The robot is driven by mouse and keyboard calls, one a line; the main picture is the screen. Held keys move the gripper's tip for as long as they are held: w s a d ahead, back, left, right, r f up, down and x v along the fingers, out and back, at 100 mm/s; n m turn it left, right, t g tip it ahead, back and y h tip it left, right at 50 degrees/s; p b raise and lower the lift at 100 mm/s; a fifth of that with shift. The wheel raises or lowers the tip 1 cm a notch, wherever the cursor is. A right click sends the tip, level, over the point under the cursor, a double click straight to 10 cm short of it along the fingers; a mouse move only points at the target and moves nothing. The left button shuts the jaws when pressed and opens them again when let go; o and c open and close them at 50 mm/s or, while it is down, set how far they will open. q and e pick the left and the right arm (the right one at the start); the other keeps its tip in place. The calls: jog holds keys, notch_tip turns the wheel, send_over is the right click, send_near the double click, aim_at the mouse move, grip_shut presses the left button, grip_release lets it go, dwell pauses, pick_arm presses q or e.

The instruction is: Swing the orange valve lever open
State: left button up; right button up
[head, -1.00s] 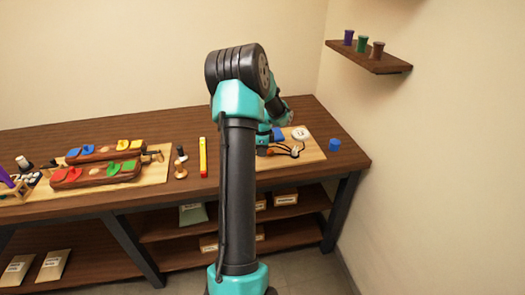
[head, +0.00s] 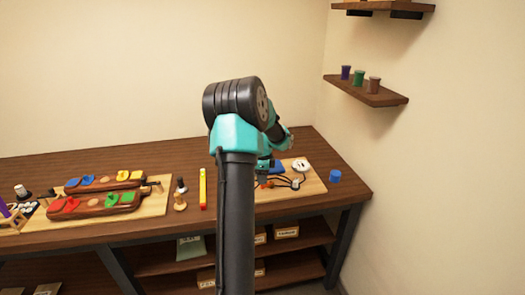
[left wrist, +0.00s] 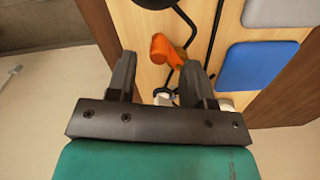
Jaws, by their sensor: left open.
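The orange valve lever (left wrist: 168,48) shows in the left wrist view, on a light wooden board (left wrist: 150,78), just beyond my fingertips. In the head view a small orange spot of it (head: 264,184) shows beside my arm. My left gripper (left wrist: 158,72) is open, with one finger on each side of the lever's near end in the picture. I cannot tell whether the fingers touch it or how high they are. In the head view the left gripper (head: 262,172) is small and partly hidden by my arm. My right gripper is not in view.
Black tubing (left wrist: 212,40) runs close beside the lever. A blue pad (left wrist: 255,65) and a grey pad (left wrist: 275,12) lie to its right. A white round part (head: 301,165) and a blue cup (head: 335,176) are nearby. A yellow bar (head: 203,188) lies left of my arm.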

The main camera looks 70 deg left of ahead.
pick_arm(q)
notch_tip(320, 180, up, 14)
dwell(0.4)
dwell(0.3)
